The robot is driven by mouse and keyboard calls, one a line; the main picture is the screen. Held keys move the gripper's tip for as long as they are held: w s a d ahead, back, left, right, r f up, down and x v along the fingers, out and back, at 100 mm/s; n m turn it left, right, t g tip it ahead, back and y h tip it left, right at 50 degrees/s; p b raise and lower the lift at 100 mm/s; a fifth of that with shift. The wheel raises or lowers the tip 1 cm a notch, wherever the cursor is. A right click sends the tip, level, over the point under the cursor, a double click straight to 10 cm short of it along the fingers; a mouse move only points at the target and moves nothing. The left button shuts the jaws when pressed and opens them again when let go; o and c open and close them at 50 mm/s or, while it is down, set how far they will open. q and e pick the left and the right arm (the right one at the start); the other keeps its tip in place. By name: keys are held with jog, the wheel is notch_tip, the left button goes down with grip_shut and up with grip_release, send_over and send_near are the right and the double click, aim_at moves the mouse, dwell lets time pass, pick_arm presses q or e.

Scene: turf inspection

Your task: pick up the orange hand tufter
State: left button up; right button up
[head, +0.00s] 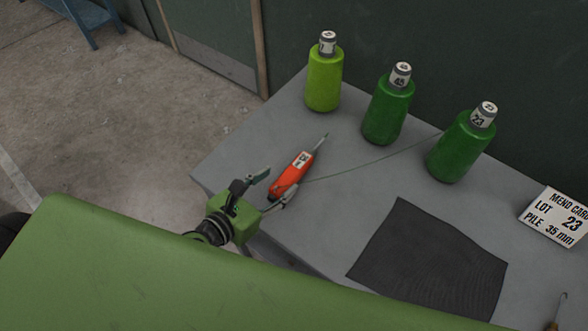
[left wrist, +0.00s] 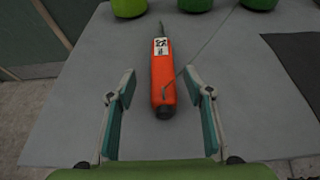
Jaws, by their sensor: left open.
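The orange hand tufter (head: 290,178) lies on the grey table near its left corner, its thin needle pointing away toward the bottles. It has a white label and a dark butt end. My left gripper (head: 272,187) is open at the tufter's near end. In the left wrist view the tufter (left wrist: 162,85) lies between the two spread fingertips of my left gripper (left wrist: 164,88), with a gap on the left and the right finger closer. Whether a finger touches it I cannot tell. My right gripper is not in view.
Three green bottles, light (head: 323,82), mid (head: 388,112) and dark (head: 460,147), stand along the table's back. A thin green thread runs from the dark bottle to the tufter. A dark mat (head: 430,262) and a white card (head: 556,215) lie right. A hooked tool (head: 556,318) is at lower right.

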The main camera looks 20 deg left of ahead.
aim_at(292, 171)
pick_arm(q)
jog(key=shift+x, duration=0.8)
jog(key=shift+w+d+f, duration=0.1)
jog(key=shift+w, duration=0.2)
jog(key=shift+w+d+f+p, duration=0.1)
jog(key=shift+w+d+p, duration=0.1)
jog(key=shift+w+p, duration=0.15)
jog(key=x, duration=0.3)
jog(key=shift+w+d+p, duration=0.2)
jog(key=shift+w+p, duration=0.05)
jog(key=shift+p, duration=0.15)
jog(key=shift+w+d+f, duration=0.15)
jog(key=shift+w+f, duration=0.15)
jog(key=shift+w, duration=0.15)
jog(key=shift+s, duration=0.1)
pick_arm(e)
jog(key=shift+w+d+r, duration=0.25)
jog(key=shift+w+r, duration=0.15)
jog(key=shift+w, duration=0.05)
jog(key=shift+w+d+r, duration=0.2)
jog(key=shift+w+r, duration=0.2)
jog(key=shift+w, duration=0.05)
pick_arm(q)
jog(key=c, duration=0.4)
grip_shut()
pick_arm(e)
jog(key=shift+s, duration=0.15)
